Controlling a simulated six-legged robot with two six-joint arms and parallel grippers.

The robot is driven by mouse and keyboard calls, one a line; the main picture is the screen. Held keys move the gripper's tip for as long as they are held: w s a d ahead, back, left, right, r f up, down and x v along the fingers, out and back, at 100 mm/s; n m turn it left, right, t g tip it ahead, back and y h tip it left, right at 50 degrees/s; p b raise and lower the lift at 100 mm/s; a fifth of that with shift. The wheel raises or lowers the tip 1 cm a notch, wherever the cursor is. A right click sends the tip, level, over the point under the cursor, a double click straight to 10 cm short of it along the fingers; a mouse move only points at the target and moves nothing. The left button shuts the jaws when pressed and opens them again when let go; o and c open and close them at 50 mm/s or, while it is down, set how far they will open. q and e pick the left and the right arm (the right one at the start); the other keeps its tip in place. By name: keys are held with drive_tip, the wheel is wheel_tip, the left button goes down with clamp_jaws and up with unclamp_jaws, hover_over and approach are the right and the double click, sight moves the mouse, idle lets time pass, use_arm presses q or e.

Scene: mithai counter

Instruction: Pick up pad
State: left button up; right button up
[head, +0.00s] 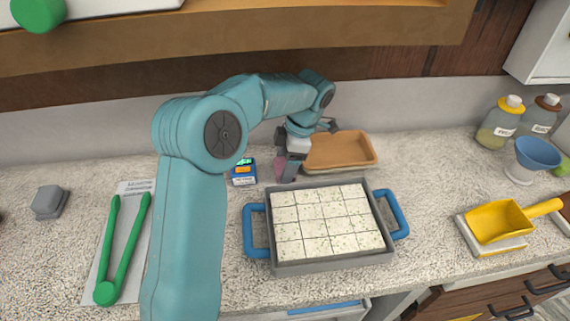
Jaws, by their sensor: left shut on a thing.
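My left gripper (288,172) points down just behind the sweet tray, near the middle of the counter. It is shut on a small mauve-pink pad (281,167), of which only a sliver shows between and beside the dark fingers. I cannot tell whether the pad touches the counter. My right gripper is not in view.
A grey tray of cut white sweets (325,262) with blue handles stands in front of the gripper. A small blue box (243,172) is close on its left, a tan tray (365,150) on its right. Green tongs (107,292) lie left; a yellow scoop (497,222) lies right.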

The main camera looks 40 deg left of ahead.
use_arm(q)
drive_tip(key=shift+d+r, duration=0.1)
drive_tip(key=shift+r, duration=0.25)
wheel_tip(320, 180, up, 6)
drive_tip(key=shift+r, duration=0.1)
drive_tip(key=s+d+b, duration=0.1)
drive_tip(key=s+d, duration=0.2)
drive_tip(key=d, duration=0.1)
drive_tip(key=s+d+b, duration=0.1)
drive_tip(key=s+d, duration=0.3)
drive_tip(key=d, duration=0.1)
drive_tip(key=s+d+b, duration=0.2)
drive_tip(key=s+d, duration=0.2)
drive_tip(key=d, duration=0.1)
drive_tip(key=shift+s+d, duration=0.15)
drive_tip(key=shift+s, duration=0.1)
drive_tip(key=shift+s+d, duration=0.45)
drive_tip(key=shift+d, duration=0.05)
drive_tip(key=shift+o, duration=1.3)
drive_tip(key=shift+c, duration=0.8)
